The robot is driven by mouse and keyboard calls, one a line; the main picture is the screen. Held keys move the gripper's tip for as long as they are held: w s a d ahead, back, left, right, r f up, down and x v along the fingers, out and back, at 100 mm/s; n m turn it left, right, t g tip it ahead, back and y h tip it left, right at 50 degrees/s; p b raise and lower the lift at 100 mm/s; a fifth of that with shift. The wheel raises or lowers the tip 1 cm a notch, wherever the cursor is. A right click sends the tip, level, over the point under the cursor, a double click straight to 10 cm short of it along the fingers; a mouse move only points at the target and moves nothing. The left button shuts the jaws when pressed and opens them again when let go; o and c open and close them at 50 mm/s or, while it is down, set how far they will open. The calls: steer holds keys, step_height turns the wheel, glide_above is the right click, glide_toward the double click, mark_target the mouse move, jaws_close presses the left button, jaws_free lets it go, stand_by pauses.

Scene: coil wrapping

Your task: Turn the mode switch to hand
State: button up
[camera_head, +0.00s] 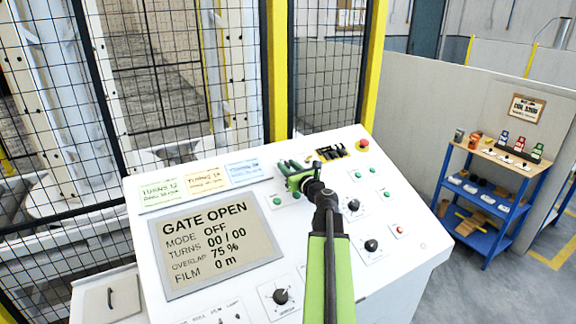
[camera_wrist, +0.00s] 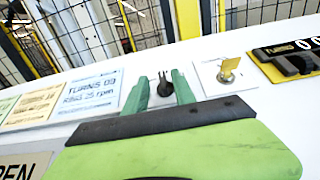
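A black knob (camera_wrist: 164,86) on a white plate, seemingly the mode switch, stands between my gripper's two green fingers in the wrist view. My gripper (camera_wrist: 161,90) is open around it, the fingers apart; I cannot tell whether either finger touches the knob. In the head view my gripper (camera_head: 294,169) is at the upper part of the white console, and the knob is not clear there. The console screen (camera_head: 214,246) reads GATE OPEN, MODE OFF, TURNS 00 / 00, OVERLAP 75 %, FILM 0 m.
A key switch with a yellow tag (camera_wrist: 231,67) is right of the knob. Colored note cards (camera_head: 205,180) lie left of my gripper. A red emergency button (camera_head: 363,144) is at the console's upper right. More black knobs (camera_head: 371,245) and green buttons surround my arm. Mesh fencing stands behind.

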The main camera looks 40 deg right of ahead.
steer(key=shift+s+d, duration=0.15)
jaws_close()
steer(key=shift+d+n+y, duration=0.1)
steer(key=shift+n+y, duration=0.2)
stand_by(0.4)
steer(key=n+y, duration=0.2)
steer(key=d+n+y+p, duration=0.1)
steer(key=n+y, duration=0.2)
steer(key=shift+r+y, duration=0.1)
steer(key=shift+y, duration=0.2)
steer(key=n+g+y+p, duration=0.1)
steer(key=n+y, duration=0.2)
steer(key=shift+n+y, duration=0.4)
steer(key=shift+n+g+y+p, duration=0.4)
steer(key=shift+n+g+y, duration=0.1)
steer(key=shift+n+y, duration=0.4)
jaws_free()
